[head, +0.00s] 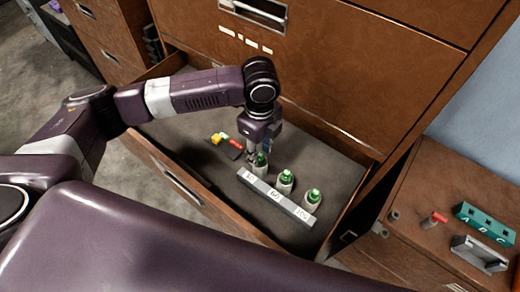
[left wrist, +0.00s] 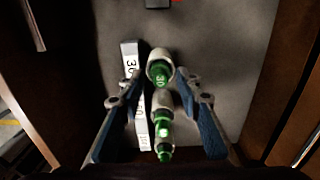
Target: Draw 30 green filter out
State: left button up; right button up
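Three white holders with green tops stand in a row in the open drawer beside a pale bar labelled 30, 60 and 100. My left gripper (head: 256,152) is low over the 30 filter. In the left wrist view its fingers (left wrist: 159,84) are open on either side of that filter, with gaps showing. My right gripper is not in view.
The drawer (head: 180,189) has raised walls around my left gripper. A small rack with yellow and red pieces (head: 227,143) lies behind. At right, a cabinet top holds a teal lettered block (head: 484,223), a grey tray (head: 479,254) and a red-topped piece (head: 434,219).

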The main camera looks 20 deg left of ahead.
pick_arm(q)
jog(key=shift+c, duration=0.7)
grip_shut()
jog(key=shift+r+p, duration=0.65)
jog(key=shift+p, duration=0.35)
jog(key=shift+r+p, duration=3.05)
jog(key=shift+p, duration=0.25)
jog(key=shift+r, duration=1.35)
